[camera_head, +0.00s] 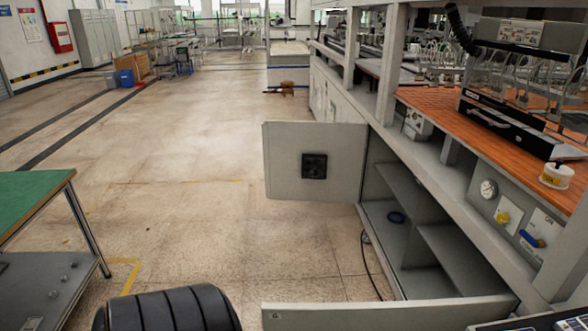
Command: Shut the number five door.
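The grey cabinet under the workbench on the right stands open, and two door panels swing out from it. The farther door (285,163) sticks out to the left into the aisle, with a square black latch (314,166) on its face. The nearer door (385,316) also sticks out to the left along the bottom edge; only its upper part shows, with a small label (275,316) too small to read. I cannot tell which door is number five. Neither of my grippers is in view.
A green-topped table (30,200) stands at the left. The tiled floor (190,190) between is clear.

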